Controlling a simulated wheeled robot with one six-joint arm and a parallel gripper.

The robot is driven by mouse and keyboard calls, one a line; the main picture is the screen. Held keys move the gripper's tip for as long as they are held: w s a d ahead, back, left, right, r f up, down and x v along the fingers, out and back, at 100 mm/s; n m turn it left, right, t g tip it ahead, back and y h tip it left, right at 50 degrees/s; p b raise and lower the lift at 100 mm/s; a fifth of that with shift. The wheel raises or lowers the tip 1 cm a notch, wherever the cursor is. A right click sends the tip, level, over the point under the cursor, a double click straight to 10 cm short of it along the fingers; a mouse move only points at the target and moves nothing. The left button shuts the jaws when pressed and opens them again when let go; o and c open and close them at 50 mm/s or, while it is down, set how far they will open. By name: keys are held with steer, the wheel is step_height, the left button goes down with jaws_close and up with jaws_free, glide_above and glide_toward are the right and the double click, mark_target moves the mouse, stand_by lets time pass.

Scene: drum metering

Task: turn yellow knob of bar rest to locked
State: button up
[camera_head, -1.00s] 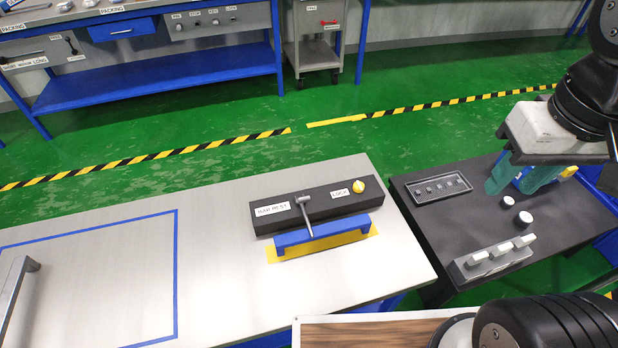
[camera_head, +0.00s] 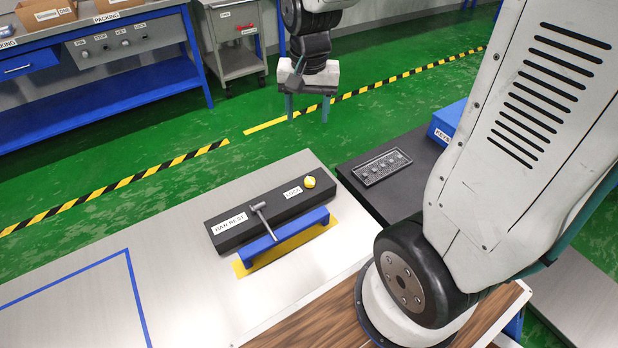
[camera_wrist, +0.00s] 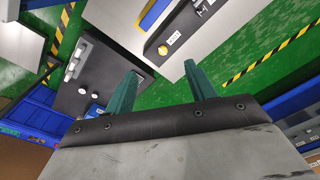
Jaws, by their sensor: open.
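The bar rest is a black block (camera_head: 230,238) on the grey table, with labels "BAR REST" and "LOCK". Its yellow knob (camera_head: 309,182) sits at the right end beside the LOCK label; its setting is too small to read. A grey lever (camera_head: 264,220) and a blue bar (camera_head: 288,232) are at the block's front. My gripper (camera_head: 308,112) is open and empty, fingers down, in the air beyond the block and above the green floor. In the wrist view the yellow knob (camera_wrist: 163,50) lies ahead of and between the green fingers (camera_wrist: 160,82), well apart from them.
A dark side table (camera_head: 360,205) with a small tray (camera_head: 382,166) stands right of the grey table. A blue box (camera_head: 448,122) labelled KEYS is on it. The grey table's left part (camera_head: 60,262) is clear inside blue tape. A workbench and cart stand at the back.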

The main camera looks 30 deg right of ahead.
steer(key=w+d+f+m, duration=0.2)
steer(key=w+f, duration=0.2)
steer(key=f, duration=0.4)
steer(key=w+d+f+m, duration=0.3)
steer(key=w+f, duration=0.1)
steer(key=f, duration=0.3)
steer(key=m, duration=0.3)
glide_above(310, 180)
steer(key=shift+g, duration=0.4)
step_height(310, 180, down, 13)
steer(key=shift+r, duration=0.1)
step_height(310, 180, down, 8)
steer(key=shift+f, duration=0.1)
steer(key=c, duration=1)
